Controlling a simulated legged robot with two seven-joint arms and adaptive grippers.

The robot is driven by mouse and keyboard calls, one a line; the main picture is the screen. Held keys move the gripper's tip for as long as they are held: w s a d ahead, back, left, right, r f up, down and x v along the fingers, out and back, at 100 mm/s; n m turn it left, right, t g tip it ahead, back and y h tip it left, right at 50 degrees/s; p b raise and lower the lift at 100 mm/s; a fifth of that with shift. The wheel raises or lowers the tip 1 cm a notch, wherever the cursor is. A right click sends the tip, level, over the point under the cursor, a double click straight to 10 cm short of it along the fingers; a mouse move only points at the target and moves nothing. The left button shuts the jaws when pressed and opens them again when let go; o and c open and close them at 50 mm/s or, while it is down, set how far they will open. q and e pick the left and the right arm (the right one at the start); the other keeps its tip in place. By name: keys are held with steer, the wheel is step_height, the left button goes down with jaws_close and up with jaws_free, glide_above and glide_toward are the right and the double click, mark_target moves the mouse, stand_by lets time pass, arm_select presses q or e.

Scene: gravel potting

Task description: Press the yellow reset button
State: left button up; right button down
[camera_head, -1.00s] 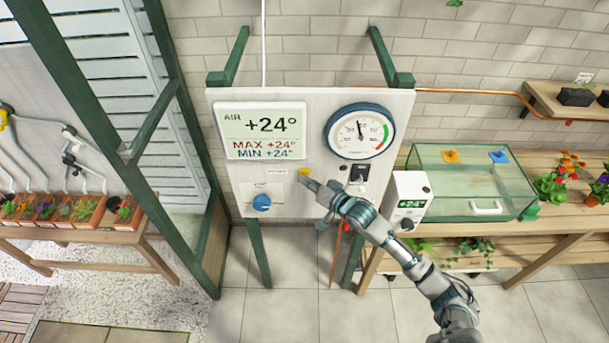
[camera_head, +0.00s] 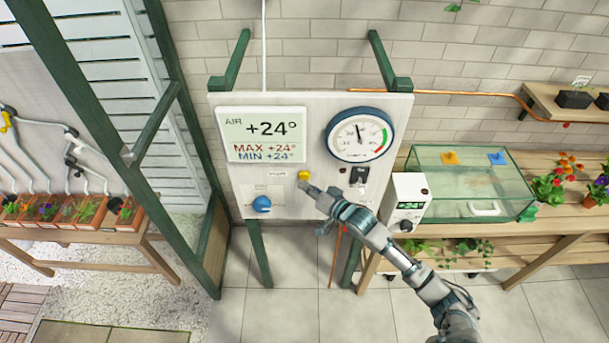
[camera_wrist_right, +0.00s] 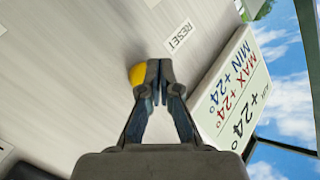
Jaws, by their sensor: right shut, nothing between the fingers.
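The yellow reset button (camera_head: 303,175) sits on the pale upright panel (camera_head: 322,106), below the display. My right gripper (camera_head: 306,188) is shut and empty, with its tips just below the button in the head view. In the right wrist view the button (camera_wrist_right: 137,75) shows beside the shut fingertips (camera_wrist_right: 160,66), partly hidden by a finger. I cannot tell whether they touch. A RESET label (camera_wrist_right: 179,36) is near the fingertips there. My left gripper is not in view.
The panel also holds a display (camera_head: 262,134) reading +24° for AIR, MAX and MIN, a round dial (camera_head: 359,134), a blue knob (camera_head: 261,204) and a black switch (camera_head: 358,175). A white box (camera_head: 408,199) and a glass case (camera_head: 472,190) stand to the right.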

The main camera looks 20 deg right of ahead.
steer(key=shift+s, duration=0.1)
steer(key=s+p, duration=0.1)
steer(key=s+a+p, duration=0.1)
steer(key=s, duration=0.1)
steer(key=s+p, duration=0.1)
steer(key=shift+s+a+p, duration=0.25)
steer(key=shift+s+p, duration=0.05)
steer(key=shift+s, duration=0.1)
stand_by(0.8)
